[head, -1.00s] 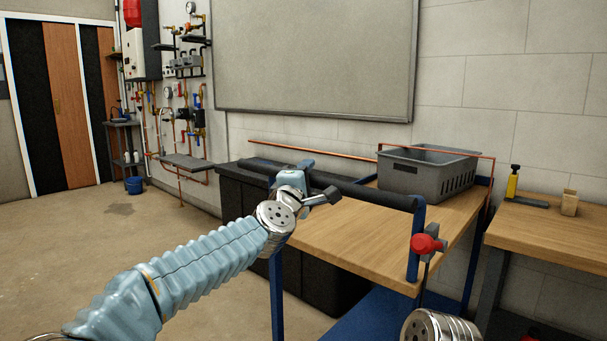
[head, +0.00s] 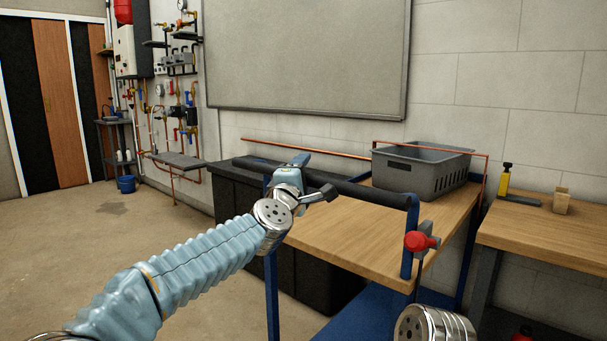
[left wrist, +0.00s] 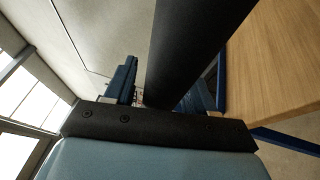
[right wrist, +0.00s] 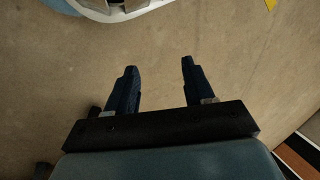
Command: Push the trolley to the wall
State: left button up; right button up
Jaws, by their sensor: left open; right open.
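The trolley has a wooden top (head: 350,233), a blue frame and a black handle bar (head: 355,191) along its near side. It stands close to the pale block wall (head: 470,70). My left gripper (head: 299,170) is at the handle bar, near its left part. In the left wrist view the bar (left wrist: 195,45) runs between the open fingers, which are not closed on it. My right gripper (right wrist: 157,75) shows in the right wrist view, open and empty over bare floor. It is hidden in the head view, where only my right wrist shows low down.
A grey crate (head: 415,177) and a copper pipe (head: 300,147) are on or behind the trolley top. A red knob (head: 420,241) sits by the handle's right end. A wooden workbench (head: 540,232) stands close on the right. Black bins (head: 238,195) stand behind left. Floor at left is clear.

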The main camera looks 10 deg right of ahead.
pick_arm(q)
jog(key=b+v, duration=0.5)
jog(key=v, duration=0.8)
jog(key=shift+s+a+b, duration=0.25)
jog(key=shift+s+b, duration=0.05)
jog(key=shift+s, duration=0.05)
jog(key=shift+f, duration=0.1)
